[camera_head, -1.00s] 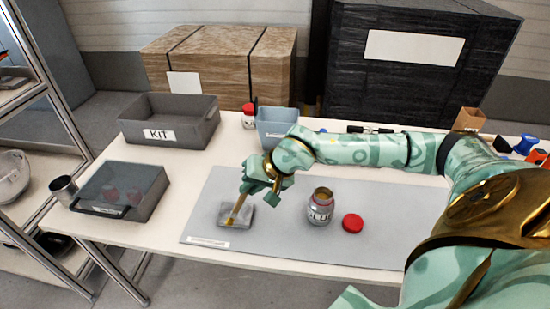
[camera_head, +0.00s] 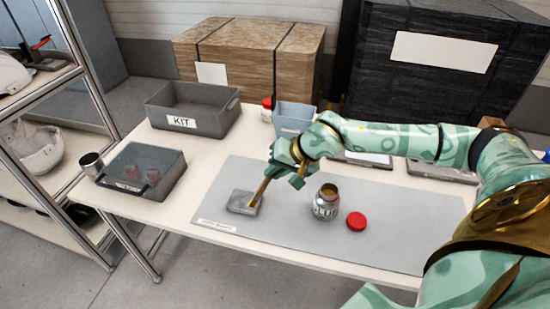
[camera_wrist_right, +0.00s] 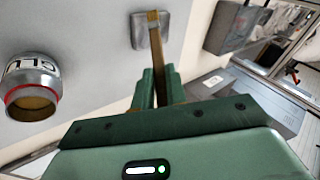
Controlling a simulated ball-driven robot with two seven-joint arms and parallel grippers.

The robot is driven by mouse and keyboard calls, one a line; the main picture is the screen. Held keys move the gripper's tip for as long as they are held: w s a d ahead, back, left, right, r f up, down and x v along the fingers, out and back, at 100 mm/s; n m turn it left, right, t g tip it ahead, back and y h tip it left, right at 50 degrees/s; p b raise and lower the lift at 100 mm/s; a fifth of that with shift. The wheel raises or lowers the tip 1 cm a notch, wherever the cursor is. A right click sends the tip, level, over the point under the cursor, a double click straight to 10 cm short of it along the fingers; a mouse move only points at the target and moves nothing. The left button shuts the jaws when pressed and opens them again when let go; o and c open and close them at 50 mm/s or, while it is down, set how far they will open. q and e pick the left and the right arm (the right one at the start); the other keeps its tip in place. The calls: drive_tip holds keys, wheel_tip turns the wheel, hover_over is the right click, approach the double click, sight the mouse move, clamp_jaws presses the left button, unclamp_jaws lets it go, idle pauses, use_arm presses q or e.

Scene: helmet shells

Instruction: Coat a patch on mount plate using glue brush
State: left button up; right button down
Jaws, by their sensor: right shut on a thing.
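The mount plate (camera_head: 244,203) is a small grey block lying on the left part of the grey mat (camera_head: 385,220). My right gripper (camera_head: 293,163) is shut on the glue brush (camera_head: 265,187), a slim yellow-brown stick slanting down to the left. Its lower end is at the plate's right side in the head view; I cannot tell whether it touches. In the right wrist view the brush (camera_wrist_right: 156,45) reaches from between the fingers (camera_wrist_right: 160,90) towards the plate (camera_wrist_right: 138,30). The open glue jar (camera_head: 326,204) stands right of the plate. My left gripper is not in view.
A red lid (camera_head: 356,221) lies right of the jar. A grey KIT bin (camera_head: 205,122), a blue bin (camera_head: 292,122) and a dark clear-lidded case (camera_head: 150,185) stand left and behind. The mat's right part is clear.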

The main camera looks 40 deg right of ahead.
wheel_tip(320, 180, up, 3)
drive_tip(key=shift+r+p, duration=0.2)
drive_tip(key=shift+p, duration=0.65)
